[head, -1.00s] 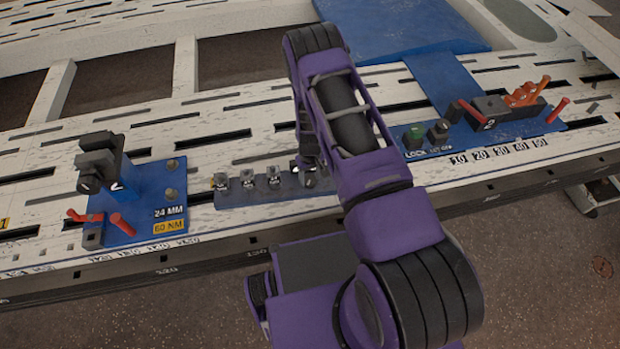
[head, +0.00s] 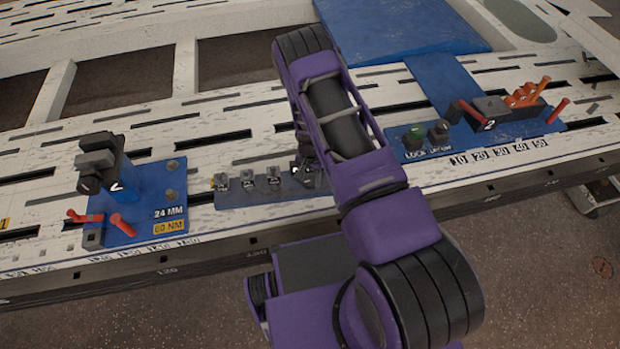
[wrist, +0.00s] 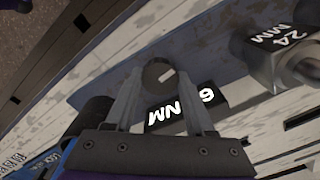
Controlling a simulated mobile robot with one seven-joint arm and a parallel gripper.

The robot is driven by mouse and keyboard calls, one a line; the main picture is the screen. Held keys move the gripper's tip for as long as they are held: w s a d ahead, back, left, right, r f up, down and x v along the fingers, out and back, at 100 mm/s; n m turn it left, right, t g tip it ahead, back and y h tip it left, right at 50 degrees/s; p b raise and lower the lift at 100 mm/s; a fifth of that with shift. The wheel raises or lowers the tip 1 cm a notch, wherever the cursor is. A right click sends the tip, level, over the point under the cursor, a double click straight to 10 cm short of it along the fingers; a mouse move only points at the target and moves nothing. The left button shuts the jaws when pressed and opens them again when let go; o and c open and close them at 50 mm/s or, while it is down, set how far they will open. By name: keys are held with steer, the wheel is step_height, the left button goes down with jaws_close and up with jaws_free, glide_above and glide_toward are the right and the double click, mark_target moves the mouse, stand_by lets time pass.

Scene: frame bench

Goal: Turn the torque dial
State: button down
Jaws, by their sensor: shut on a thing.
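In the head view my gripper (head: 304,165) is at the right end of the grey strip (head: 255,200). My arm hides part of that end, and the dial is not clear there.
Several small sockets (head: 247,180) stand along the strip to the left; a "24 MM" block (wrist: 278,52) is close by in the wrist view. A blue fixture (head: 140,205) with red handles stands left. A blue panel (head: 412,145) with buttons and clamps stands right.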

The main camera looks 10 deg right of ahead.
mark_target(310, 180)
steer(key=shift+m, duration=0.8)
steer(key=shift+c, duration=1.3)
jaws_free()
step_height(310, 180, up, 17)
steer(key=p, duration=0.2)
steer(key=shift+r+p, duration=0.2)
steer(key=shift+p, duration=0.2)
